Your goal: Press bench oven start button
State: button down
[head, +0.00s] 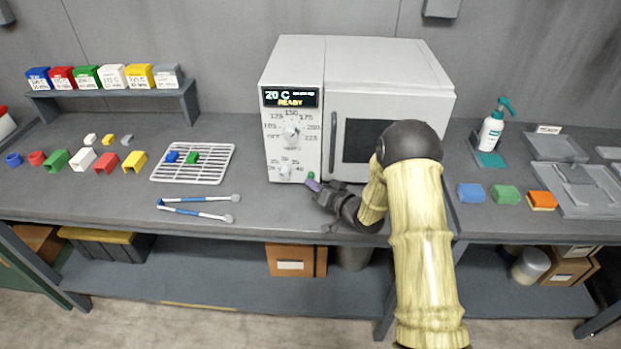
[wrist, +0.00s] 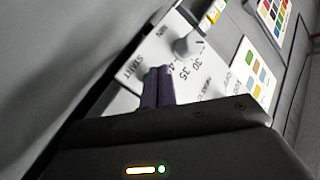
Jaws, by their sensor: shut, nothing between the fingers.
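The white bench oven (head: 388,68) stands at the back of the bench, with its door shut. Its display (head: 290,97) reads 20 C and READY. The front panel has a temperature knob (head: 291,131) and a lower timer knob (head: 285,172). The green start button (head: 311,176) shows at the panel's lower right, right at my fingertips. My gripper (head: 313,185) is shut and empty, its purple fingers pointing at the panel's lower edge.
A wire rack (head: 193,176) with a blue and a green piece lies left of the oven. Blue-handled tongs (head: 198,211) lie in front of it. Several coloured parts are farther left. A pump bottle (head: 491,131) and grey trays (head: 575,185) are at the right.

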jog(key=shift+w, duration=0.45)
dwell(1.0)
jog(key=shift+s, duration=0.9)
jog(key=shift+s, duration=0.15)
jog(key=shift+s+a+b, duration=0.1)
jog(key=shift+s+b, duration=0.2)
jog(key=shift+s, duration=2.05)
